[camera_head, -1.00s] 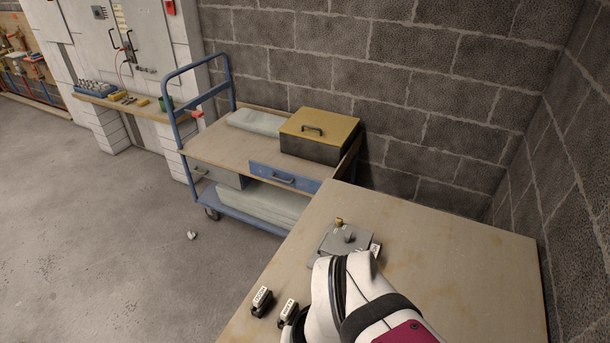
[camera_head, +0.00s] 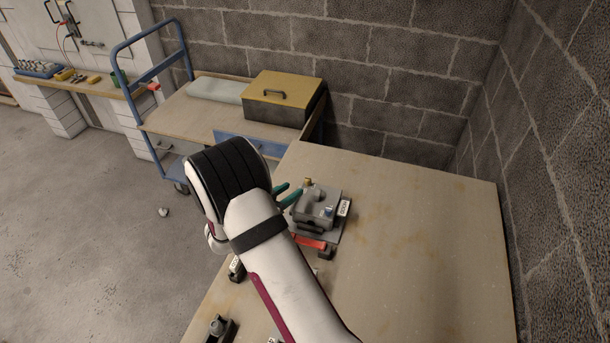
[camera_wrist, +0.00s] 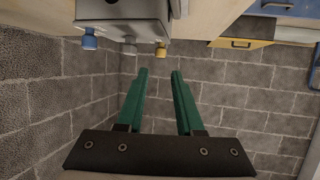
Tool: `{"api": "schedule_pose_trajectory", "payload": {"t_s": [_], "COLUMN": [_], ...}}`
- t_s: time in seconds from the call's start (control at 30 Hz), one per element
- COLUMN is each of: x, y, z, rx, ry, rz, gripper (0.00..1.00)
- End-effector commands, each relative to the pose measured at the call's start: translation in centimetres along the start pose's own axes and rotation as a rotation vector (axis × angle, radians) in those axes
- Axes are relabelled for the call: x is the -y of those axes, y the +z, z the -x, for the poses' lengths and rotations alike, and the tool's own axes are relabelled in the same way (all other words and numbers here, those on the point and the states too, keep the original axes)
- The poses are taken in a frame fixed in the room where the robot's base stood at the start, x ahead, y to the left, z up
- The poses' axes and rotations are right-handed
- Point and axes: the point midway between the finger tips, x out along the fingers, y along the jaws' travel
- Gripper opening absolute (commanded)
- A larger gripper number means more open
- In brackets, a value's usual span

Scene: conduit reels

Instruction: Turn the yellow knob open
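A small yellow knob (camera_head: 308,182) stands on the far side of a grey valve box (camera_head: 318,205) on the wooden table. In the wrist view the yellow knob (camera_wrist: 161,50) sticks out of the box (camera_wrist: 125,27), just beyond my fingertips. A blue knob (camera_head: 329,211) sits at the box's near right corner; it also shows in the wrist view (camera_wrist: 88,40). My gripper (camera_head: 294,190) is at the box's left side, its green fingers pointing right. In the wrist view my gripper (camera_wrist: 160,74) is open, with nothing between the fingers. The fingertips look apart from the knob.
A red lever (camera_head: 310,242) lies at the box's near side, partly behind my arm. A labelled black clip (camera_head: 222,328) is near the front edge. The table's right side (camera_head: 420,240) is clear. A blue cart (camera_head: 180,120) with a yellow-lidded box (camera_head: 284,93) stands behind.

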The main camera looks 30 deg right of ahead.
Motion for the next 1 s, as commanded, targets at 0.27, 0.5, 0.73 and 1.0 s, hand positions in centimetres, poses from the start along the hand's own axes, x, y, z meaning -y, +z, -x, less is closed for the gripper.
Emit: {"api": "schedule_pose_trajectory", "payload": {"t_s": [0.27, 0.5, 0.73, 1.0], "x": [-0.1, 0.0, 0.1, 0.1], "y": [0.1, 0.0, 0.0, 0.0], "z": [-6.9, -9.7, -10.1, -10.0], "rx": [0.002, 0.002, 0.001, 0.001], "ry": [0.001, 0.000, -0.002, -0.002], "rz": [-0.001, -0.001, 0.000, -0.001], "gripper": [0.36, 0.36, 0.36, 0.03]}}
